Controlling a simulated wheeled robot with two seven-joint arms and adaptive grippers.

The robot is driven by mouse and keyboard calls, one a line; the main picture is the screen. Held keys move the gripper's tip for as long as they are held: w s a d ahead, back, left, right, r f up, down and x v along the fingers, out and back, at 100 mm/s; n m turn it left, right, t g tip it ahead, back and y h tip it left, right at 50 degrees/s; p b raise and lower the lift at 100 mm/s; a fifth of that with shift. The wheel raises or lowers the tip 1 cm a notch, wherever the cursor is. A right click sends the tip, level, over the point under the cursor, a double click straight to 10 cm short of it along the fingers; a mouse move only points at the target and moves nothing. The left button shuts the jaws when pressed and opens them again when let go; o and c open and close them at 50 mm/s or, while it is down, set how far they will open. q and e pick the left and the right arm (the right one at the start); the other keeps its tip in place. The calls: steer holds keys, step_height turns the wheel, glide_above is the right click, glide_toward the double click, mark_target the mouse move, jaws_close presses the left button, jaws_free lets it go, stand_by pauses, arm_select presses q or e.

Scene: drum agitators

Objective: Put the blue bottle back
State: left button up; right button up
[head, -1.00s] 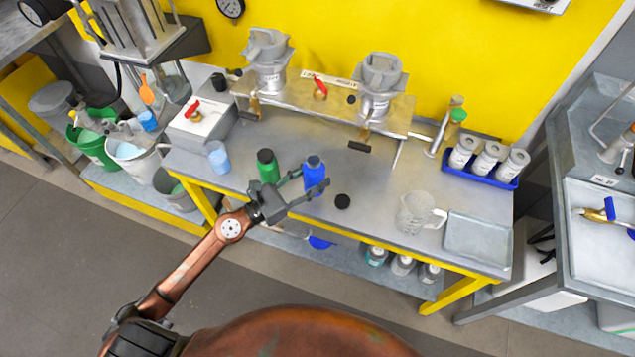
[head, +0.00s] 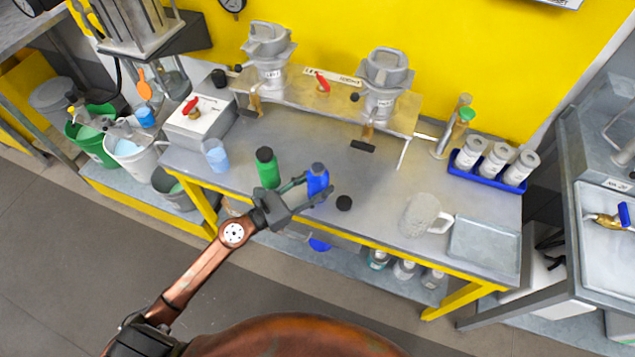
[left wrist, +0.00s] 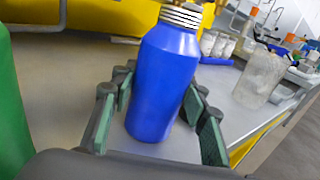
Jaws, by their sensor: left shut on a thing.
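The blue bottle (head: 317,183) is near the front edge of the grey worktable, upright or nearly so in the head view. My left gripper (head: 308,194) is shut on it, with a finger on either side. In the left wrist view the blue bottle (left wrist: 165,80) fills the middle between the fingers (left wrist: 155,125). Its silver threaded neck shows no cap. I cannot tell whether its base touches the table. A black cap (head: 344,203) lies on the table just right of it. My right gripper is not in view.
A green bottle (head: 267,169) with a black top stands close left of my gripper. A light-blue beaker (head: 215,155) is farther left. A clear jug (head: 420,214) and a grey tray (head: 484,243) stand to the right. A blue rack (head: 512,184) holds white-labelled bottles at the back right.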

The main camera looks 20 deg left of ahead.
arm_select(q)
steer(key=shift+f, duration=0.1)
steer(key=o, duration=1.5)
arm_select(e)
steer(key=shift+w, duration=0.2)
arm_select(q)
steer(key=shift+r, duration=0.2)
steer(key=shift+s+a+f, duration=0.1)
steer(key=shift+s+a, duration=0.15)
steer(key=shift+s, duration=0.05)
steer(key=v, duration=1.1)
steer(key=shift+b, duration=0.45)
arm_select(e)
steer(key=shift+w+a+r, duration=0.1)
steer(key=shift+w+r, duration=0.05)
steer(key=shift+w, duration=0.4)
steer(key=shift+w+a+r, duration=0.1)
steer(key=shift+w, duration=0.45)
arm_select(q)
steer(key=shift+s, duration=0.15)
